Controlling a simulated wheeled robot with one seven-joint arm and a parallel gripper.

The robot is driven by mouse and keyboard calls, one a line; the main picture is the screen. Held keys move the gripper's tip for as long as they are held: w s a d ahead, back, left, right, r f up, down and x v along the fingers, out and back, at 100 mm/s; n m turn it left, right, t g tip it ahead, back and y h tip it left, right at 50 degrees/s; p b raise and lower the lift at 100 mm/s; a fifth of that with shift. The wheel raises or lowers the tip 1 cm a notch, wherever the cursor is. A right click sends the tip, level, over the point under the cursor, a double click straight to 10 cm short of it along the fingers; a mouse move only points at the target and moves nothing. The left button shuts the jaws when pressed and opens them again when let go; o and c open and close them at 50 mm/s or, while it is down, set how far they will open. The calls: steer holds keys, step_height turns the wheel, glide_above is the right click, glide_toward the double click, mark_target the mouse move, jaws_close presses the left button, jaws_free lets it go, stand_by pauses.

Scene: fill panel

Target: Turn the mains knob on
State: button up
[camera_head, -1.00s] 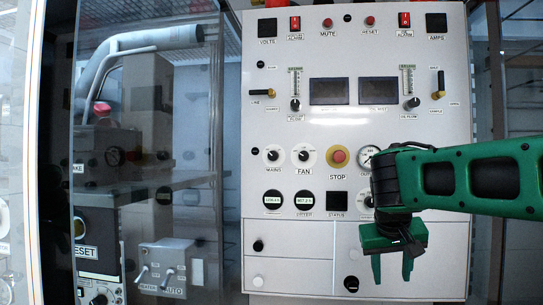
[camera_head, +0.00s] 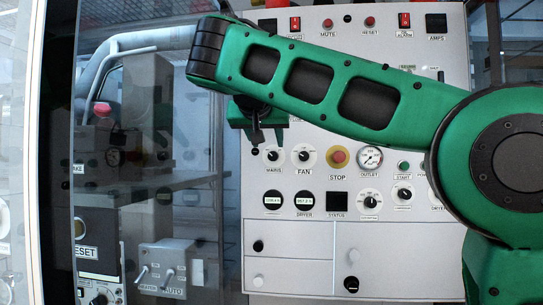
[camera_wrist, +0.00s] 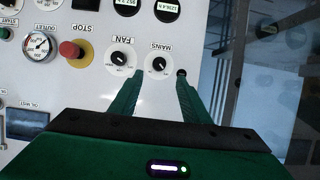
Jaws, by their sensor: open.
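The mains knob (camera_head: 272,155) is a black knob on a white round dial with the label MAINS under it, at the left of the white panel's knob row. It also shows in the wrist view (camera_wrist: 158,64), upside down, with its pointer slanted. My gripper (camera_head: 256,142) is open and empty, just above and left of the mains knob in the head view. In the wrist view my two green fingers (camera_wrist: 160,84) point toward the panel, one on each side below the knob. I cannot tell how far the tips are from the panel.
The fan knob (camera_head: 304,155) is right beside the mains knob, then the red stop button (camera_head: 338,157) on its yellow ring. A glass door (camera_head: 150,220) stands left of the panel.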

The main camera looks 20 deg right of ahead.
mark_target(272, 155)
steer(key=x, duration=0.9)
steer(key=shift+w+d+f, duration=0.1)
steer(key=shift+w+f, duration=0.1)
steer(key=shift+c, duration=0.6)
steer(key=c, duration=0.9)
